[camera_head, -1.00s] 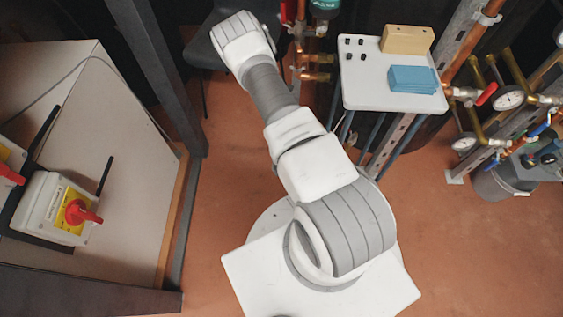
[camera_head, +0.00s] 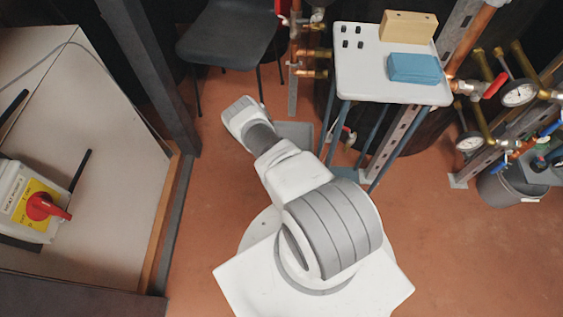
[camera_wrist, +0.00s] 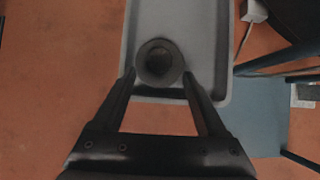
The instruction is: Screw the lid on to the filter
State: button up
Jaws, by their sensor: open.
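A dark round part with a hollow centre (camera_wrist: 160,62) lies near the end of a grey tray (camera_wrist: 204,40) in the wrist view. I cannot tell whether it is the lid or the filter. My gripper (camera_wrist: 159,78) is open, with its fingertips at the left and right lower sides of this part. Nothing shows as gripped, and I cannot tell whether the fingers touch it. In the head view the grey tray (camera_head: 296,132) shows beside the end of my arm, which hides the fingers and the round part. No other lid or filter can be made out.
A white-topped table (camera_head: 370,88) holds a tan block (camera_head: 408,26), a blue block (camera_head: 414,68) and several small black pieces. A dark chair (camera_head: 228,38) stands behind my arm. Pipes with gauges (camera_head: 518,92) are at right, a cabinet (camera_head: 85,140) at left.

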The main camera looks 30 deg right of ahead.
jog(key=shift+b+x, duration=0.55)
jog(key=shift+x, duration=2.45)
grip_shut()
jog(key=shift+r+p, duration=2.5)
jog(key=shift+r, duration=0.6)
jog(key=shift+w, duration=0.15)
